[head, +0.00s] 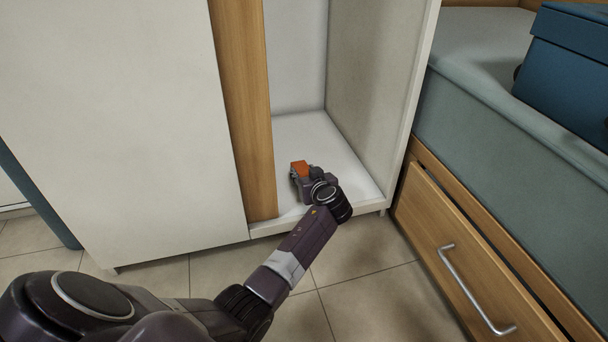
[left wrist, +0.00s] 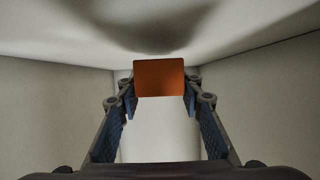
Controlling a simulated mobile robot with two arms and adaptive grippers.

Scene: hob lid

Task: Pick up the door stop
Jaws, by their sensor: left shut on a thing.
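The door stop (head: 299,168) is a small orange-red block inside the open white cabinet, low over its floor. It also shows in the left wrist view as an orange rectangle (left wrist: 159,78) between the fingertips. My left gripper (head: 302,177) is shut on it, with a finger on each side (left wrist: 160,88). In the head view the gripper body and wrist hide part of the block. I cannot tell whether the block touches the cabinet floor. My right gripper is not in view.
The white cabinet floor (head: 345,170) is otherwise bare, with a side wall (head: 375,75) on the right and a wood-edged panel (head: 246,110) on the left. A wooden drawer (head: 465,265) with a metal handle stands at the right, under a bed-like surface with a blue box (head: 570,60).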

